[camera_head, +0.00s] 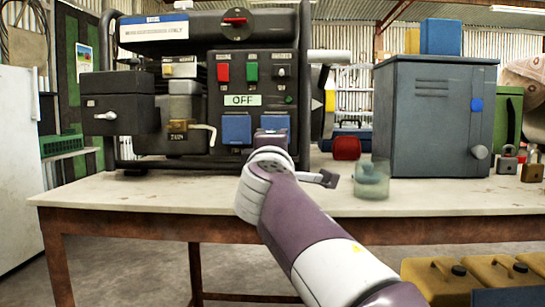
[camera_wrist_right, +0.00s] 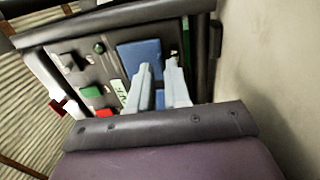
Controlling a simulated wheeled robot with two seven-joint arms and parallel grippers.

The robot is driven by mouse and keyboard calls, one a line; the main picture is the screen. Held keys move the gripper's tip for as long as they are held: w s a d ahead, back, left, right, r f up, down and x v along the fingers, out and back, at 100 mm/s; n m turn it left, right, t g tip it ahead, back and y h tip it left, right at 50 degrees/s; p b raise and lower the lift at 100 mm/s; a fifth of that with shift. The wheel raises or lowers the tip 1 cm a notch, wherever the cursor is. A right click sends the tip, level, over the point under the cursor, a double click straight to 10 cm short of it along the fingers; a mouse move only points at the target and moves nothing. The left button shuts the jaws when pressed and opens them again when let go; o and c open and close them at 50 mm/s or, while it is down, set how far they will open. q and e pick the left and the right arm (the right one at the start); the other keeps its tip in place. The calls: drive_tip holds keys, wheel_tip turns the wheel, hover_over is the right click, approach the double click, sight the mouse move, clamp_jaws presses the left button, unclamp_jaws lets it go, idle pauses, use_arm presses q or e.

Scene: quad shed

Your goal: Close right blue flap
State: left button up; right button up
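A dark generator (camera_head: 205,60) stands on the table, with two blue flaps low on its front panel. The left blue flap (camera_head: 236,130) looks flat against the panel. The right blue flap (camera_head: 276,122) is partly hidden by my right gripper (camera_head: 272,142), which is in front of its lower part. In the right wrist view, the two pale fingers of my right gripper (camera_wrist_right: 158,72) stand a little apart with nothing visible between them. The right flap (camera_wrist_right: 139,55) shows beside the fingertips; I cannot tell its exact angle or whether they touch. My left gripper is out of view.
The wooden table (camera_head: 100,190) has free room at its front left. A glass jar (camera_head: 371,181) and a grey metal cabinet (camera_head: 440,115) stand to the right of my arm. A red box (camera_head: 346,148) sits behind. Yellow canisters (camera_head: 440,282) are at the lower right.

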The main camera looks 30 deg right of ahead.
drive_tip(key=b+v, duration=0.1)
drive_tip(key=v, duration=1.1)
drive_tip(key=shift+f, duration=0.1)
